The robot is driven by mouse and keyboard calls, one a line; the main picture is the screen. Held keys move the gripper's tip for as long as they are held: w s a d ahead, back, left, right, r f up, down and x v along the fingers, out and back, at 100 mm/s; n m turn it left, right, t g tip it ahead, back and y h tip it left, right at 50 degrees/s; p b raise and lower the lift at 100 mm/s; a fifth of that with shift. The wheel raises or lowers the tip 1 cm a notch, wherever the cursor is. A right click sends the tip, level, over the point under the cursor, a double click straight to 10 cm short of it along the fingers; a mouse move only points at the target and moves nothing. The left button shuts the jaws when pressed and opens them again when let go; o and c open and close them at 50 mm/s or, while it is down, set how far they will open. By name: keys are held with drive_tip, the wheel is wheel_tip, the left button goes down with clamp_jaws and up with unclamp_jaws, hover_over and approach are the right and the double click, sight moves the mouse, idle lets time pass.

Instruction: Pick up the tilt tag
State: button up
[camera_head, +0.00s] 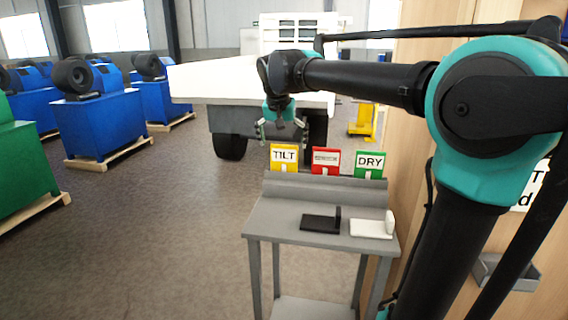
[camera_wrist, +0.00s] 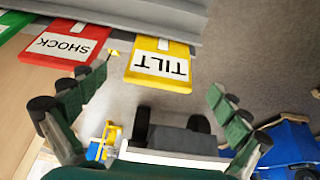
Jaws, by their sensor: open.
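The tilt tag (camera_head: 284,157) is yellow with a white label reading TILT. It stands upright at the left end of the row on the grey stand's back ledge. In the wrist view the tilt tag (camera_wrist: 158,66) appears upside down, lying between and beyond the fingertips. My gripper (camera_head: 283,132) is open and empty just above the tag in the head view. Its two green fingers (camera_wrist: 158,84) are spread wide in the wrist view, with no visible contact with the tag.
A red SHOCK tag (camera_wrist: 65,43) stands beside the tilt tag, also seen in the head view (camera_head: 326,161). A green DRY tag (camera_head: 369,164) is at the right. The grey stand (camera_head: 275,228) holds a black holder (camera_head: 320,225) and a white holder (camera_head: 369,229). A wooden panel (camera_head: 412,130) is at the right.

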sight(284, 155)
drive_tip(key=shift+x, duration=2.7)
drive_tip(key=shift+s+a, duration=0.1)
drive_tip(key=c, duration=1.2)
